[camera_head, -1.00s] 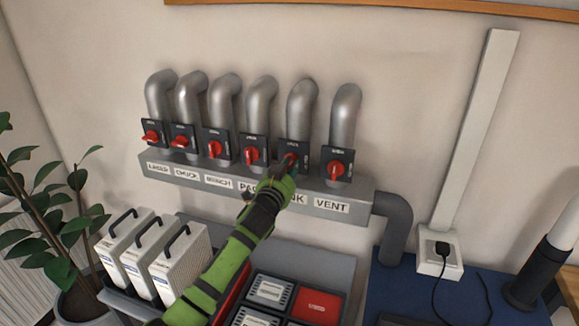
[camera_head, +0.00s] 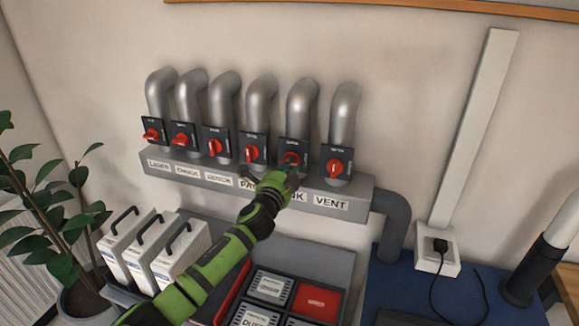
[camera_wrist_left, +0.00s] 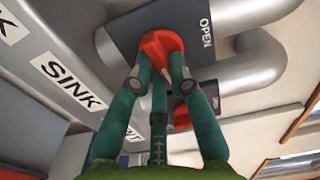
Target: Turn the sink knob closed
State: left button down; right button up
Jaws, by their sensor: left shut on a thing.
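The red sink knob (camera_head: 291,158) sits on a dark plate (camera_head: 304,146) on the fifth pipe from the left, above the partly covered SINK label. My left gripper (camera_head: 288,169) reaches up to it from below and hides part of it. In the left wrist view, the gripper (camera_wrist_left: 160,72) is shut on the red knob (camera_wrist_left: 160,44), with its fingers on both sides. The white SINK label (camera_wrist_left: 68,82) shows at the left there, and the word OPEN is printed on the plate (camera_wrist_left: 190,30). My right gripper is not in view.
Similar red knobs stand close on both sides, including the VENT knob (camera_head: 335,168) at the right. Below are white cases (camera_head: 178,257) with handles, dark boxes with a red one (camera_head: 317,299), and a blue surface (camera_head: 400,290). A plant (camera_head: 55,215) stands at the left.

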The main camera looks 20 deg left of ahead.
pick_arm(q)
jog(key=shift+m, duration=0.5)
dwell(0.3)
jog(key=c, duration=1.1)
grip_release()
jog(key=shift+c, duration=0.2)
jog(key=s, duration=1.2)
jog(key=shift+a, duration=0.25)
